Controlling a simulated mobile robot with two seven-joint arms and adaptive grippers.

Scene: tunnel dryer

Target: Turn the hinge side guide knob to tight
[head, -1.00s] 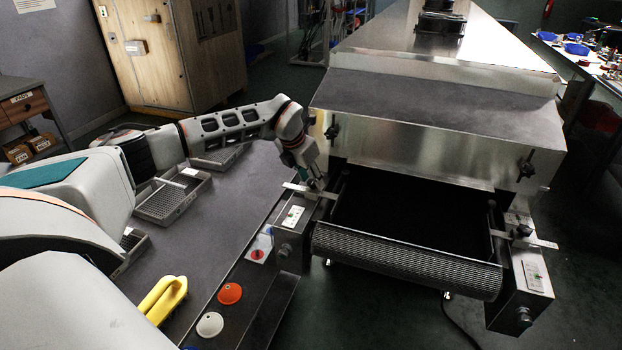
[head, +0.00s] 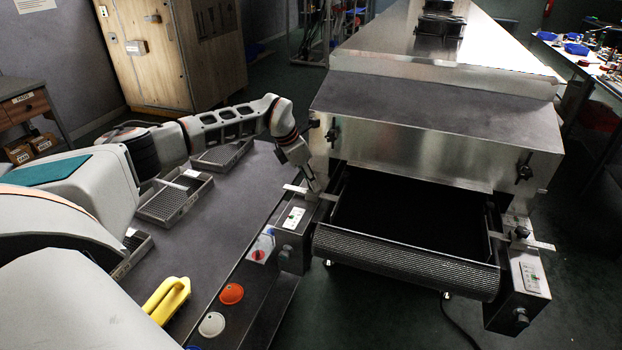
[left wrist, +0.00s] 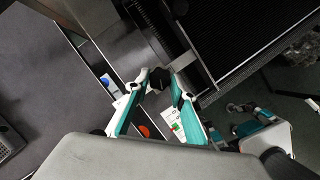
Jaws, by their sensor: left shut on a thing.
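The hinge side guide knob is a dark knob (left wrist: 160,78) on the left side guide of the dryer's infeed. My left gripper (left wrist: 162,80) has its fingertips on both sides of the knob and is shut on it. In the head view the left gripper (head: 314,188) reaches down to the left guide bracket (head: 297,190), and the knob is mostly hidden by it. A white and teal gripper, my right one (left wrist: 243,108), shows at the lower right of the left wrist view; its jaw opening is unclear.
The matching guide knob (head: 521,232) sits on the right side. The dark belt (head: 410,210) lies between the guides. The bench at left holds wire trays (head: 175,200), a yellow handle (head: 167,299), an orange disc (head: 231,293) and a white disc (head: 212,324).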

